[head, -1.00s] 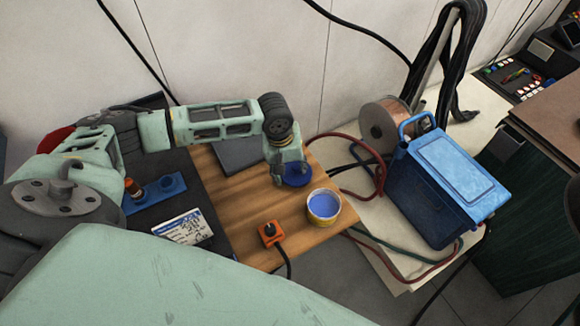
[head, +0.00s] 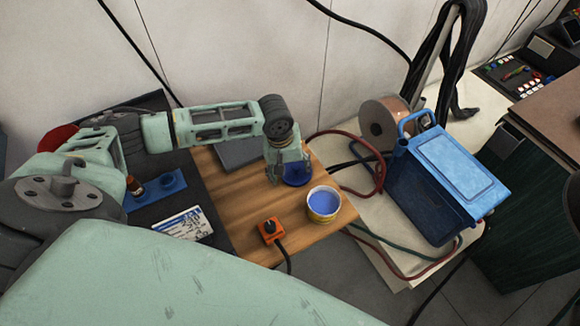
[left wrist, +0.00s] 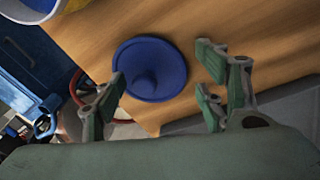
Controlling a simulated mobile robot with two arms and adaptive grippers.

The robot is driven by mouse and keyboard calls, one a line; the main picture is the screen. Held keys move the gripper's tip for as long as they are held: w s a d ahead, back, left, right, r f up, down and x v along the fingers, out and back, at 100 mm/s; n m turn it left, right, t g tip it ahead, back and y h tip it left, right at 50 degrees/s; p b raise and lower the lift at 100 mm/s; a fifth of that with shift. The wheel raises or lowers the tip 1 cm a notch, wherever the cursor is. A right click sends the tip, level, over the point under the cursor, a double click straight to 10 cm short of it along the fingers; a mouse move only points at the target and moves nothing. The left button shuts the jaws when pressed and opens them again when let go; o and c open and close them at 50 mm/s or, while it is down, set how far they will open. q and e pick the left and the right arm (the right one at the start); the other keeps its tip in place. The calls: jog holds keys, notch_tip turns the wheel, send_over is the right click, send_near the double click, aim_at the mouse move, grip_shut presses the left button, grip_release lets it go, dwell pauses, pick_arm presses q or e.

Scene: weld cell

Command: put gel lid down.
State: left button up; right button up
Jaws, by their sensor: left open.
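The gel lid (head: 298,174) is a round blue disc on the wooden board, partly hidden by my left gripper in the head view. In the left wrist view the lid (left wrist: 150,70) shows a raised knob and lies flat on the wood. My left gripper (head: 287,181) is above the lid. Its fingers (left wrist: 160,88) are spread apart on either side of the lid, with nothing held between them. The open gel tub (head: 323,204), filled with blue gel, stands to the right and nearer. My right gripper is not in view.
An orange box with a black knob and cable (head: 270,230) sits near the board's front edge. A grey flat plate (head: 238,153) lies at the back. A blue cooler box (head: 440,185) and red hoses (head: 365,165) are to the right.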

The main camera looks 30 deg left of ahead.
pick_arm(q)
jog(key=shift+w+r, duration=0.1)
jog(key=shift+r, duration=0.4)
notch_tip(320, 180, up, 12)
jog(key=s+b, duration=0.1)
jog(key=s, duration=0.1)
jog(key=shift+a, duration=0.45)
